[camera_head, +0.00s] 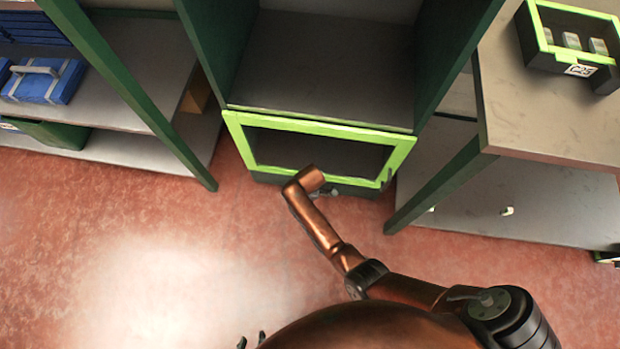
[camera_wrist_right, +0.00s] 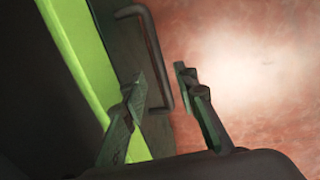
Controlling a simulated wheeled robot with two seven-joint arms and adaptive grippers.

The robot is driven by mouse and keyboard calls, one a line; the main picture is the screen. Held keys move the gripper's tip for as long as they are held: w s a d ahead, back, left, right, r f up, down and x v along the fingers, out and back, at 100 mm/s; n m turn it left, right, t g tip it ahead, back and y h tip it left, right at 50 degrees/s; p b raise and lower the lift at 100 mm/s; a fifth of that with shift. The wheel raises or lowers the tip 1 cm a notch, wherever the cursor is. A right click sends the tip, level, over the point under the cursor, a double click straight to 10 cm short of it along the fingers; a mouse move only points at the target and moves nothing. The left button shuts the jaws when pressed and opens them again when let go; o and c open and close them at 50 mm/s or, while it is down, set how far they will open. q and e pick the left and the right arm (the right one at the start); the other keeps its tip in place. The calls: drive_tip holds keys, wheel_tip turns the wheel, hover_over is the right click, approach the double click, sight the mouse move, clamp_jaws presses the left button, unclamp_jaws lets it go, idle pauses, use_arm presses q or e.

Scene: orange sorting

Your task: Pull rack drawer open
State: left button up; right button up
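The rack drawer (camera_head: 395,160) has a lime-green rim and a dark front, and sits low in the dark green rack; it looks shut or nearly so. Its dark bar handle (camera_wrist_right: 154,60) shows in the right wrist view. My right gripper (camera_wrist_right: 160,82) is open, with one finger on each side of the handle bar; I cannot tell whether either finger touches it. In the head view my copper right arm hides most of that gripper and the handle. My left gripper (camera_head: 251,341) shows only its two fingertips at the bottom edge, spread apart with nothing visible between them.
A shelf with a blue case (camera_head: 45,80) stands at the left. A table (camera_head: 545,110) at the right bears a green-rimmed bin (camera_head: 537,28). The rack's dark green posts flank the drawer. The reddish floor (camera_head: 180,250) before the drawer is clear apart from my arm.

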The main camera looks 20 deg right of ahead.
use_arm(q)
drive_tip(key=shift+s+a+f+t+b, duration=0.1)
drive_tip(key=shift+a+f+t+b, duration=0.15)
drive_tip(key=shift+f, duration=0.25)
drive_tip(key=shift+a+f+t+b, duration=0.15)
drive_tip(key=shift+f+b, duration=0.15)
drive_tip(key=shift+f, duration=0.2)
drive_tip(key=shift+s+a+f+t+b, duration=0.1)
drive_tip(key=shift+f+t+b, duration=0.15)
drive_tip(key=shift+f, duration=0.25)
use_arm(e)
drive_tip(key=shift+w+d+f, duration=0.1)
drive_tip(key=shift+f, duration=0.7)
drive_tip(key=shift+w+d+f, duration=0.1)
drive_tip(key=shift+f, duration=0.7)
use_arm(q)
drive_tip(key=shift+w, duration=0.1)
drive_tip(key=shift+d, duration=0.1)
use_arm(e)
clamp_jaws()
